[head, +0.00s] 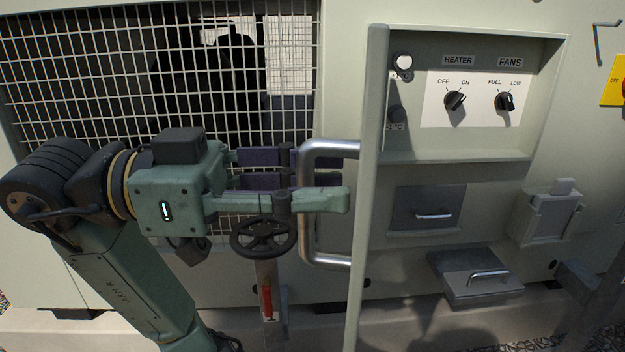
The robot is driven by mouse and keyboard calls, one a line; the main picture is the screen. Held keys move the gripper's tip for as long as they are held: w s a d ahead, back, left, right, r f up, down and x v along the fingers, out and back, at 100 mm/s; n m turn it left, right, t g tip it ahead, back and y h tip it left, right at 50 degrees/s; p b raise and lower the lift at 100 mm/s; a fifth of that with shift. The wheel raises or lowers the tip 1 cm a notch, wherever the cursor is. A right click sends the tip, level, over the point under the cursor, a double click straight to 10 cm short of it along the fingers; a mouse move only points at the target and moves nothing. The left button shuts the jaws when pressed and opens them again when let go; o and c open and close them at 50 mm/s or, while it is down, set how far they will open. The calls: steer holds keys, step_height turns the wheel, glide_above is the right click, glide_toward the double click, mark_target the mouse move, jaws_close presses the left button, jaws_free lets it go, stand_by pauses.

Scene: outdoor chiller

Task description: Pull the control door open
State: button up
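The control door (368,230) stands swung out from the cabinet and shows nearly edge-on as a tall pale green strip. Its metal bar handle (327,260) juts out from its left face. My gripper (325,195) reaches in from the left at the handle. Its near green finger crosses in front of the handle's upright bar, and its tip ends just short of the door edge.
Right of the door, a recess holds a white panel with HEATER (455,100) and FANS (504,101) knobs. Below it are a dark drawer front (429,207) and a box with a handle (474,277). A handwheel (263,238) sits below my gripper. A wire grille (60,60) fills the left.

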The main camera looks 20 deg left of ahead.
steer(key=v, duration=1.2)
stand_by(0.4)
